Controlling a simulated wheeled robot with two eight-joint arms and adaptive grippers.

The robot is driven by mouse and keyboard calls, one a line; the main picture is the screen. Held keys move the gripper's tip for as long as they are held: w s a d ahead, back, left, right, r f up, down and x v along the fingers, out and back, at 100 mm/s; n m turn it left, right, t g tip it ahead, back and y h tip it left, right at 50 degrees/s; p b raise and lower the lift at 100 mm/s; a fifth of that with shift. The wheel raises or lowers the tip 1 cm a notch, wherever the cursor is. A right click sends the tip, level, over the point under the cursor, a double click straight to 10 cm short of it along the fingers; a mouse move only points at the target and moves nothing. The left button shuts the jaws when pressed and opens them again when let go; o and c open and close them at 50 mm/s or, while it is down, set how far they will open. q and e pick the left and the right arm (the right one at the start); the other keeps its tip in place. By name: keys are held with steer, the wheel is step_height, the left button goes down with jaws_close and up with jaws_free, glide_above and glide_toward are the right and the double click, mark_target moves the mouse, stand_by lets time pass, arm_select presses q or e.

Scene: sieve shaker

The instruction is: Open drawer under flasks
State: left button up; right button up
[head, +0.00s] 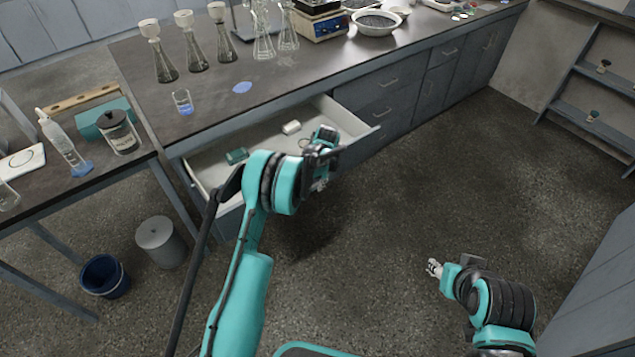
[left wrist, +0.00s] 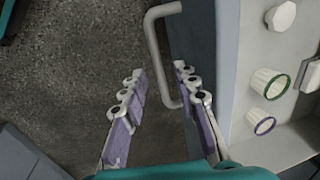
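The drawer (head: 265,140) under the flasks (head: 195,50) stands pulled out, its pale interior showing. Its front panel is mostly hidden behind my left arm in the head view. In the left wrist view the grey bar handle (left wrist: 157,50) runs along the outside of the drawer front (left wrist: 205,60). My left gripper (head: 320,182) is at the drawer front. Its fingers (left wrist: 163,92) are spread apart, with the lower end of the handle between them, nearer the right finger; contact is unclear. My right gripper (head: 434,268) is over the floor, away from the bench; its fingers are too small to judge.
The drawer holds a green box (head: 237,156), a white box (head: 291,127) and, in the wrist view, rimmed white cups (left wrist: 269,84). A beaker (head: 183,102) stands near the bench edge. A bin (head: 161,242) and blue bucket (head: 105,277) stand left. The floor ahead is clear.

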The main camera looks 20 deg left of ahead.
arm_select(q)
jaws_close()
steer(key=shift+d, duration=0.15)
steer(key=s+d, duration=0.2)
steer(key=d, duration=0.1)
steer(key=shift+s+d+r, duration=0.1)
steer(key=shift+s, duration=0.25)
jaws_free()
step_height(320, 180, up, 12)
steer(key=s+d, duration=0.1)
steer(key=shift+s+d, duration=0.15)
steer(key=shift+d, duration=0.25)
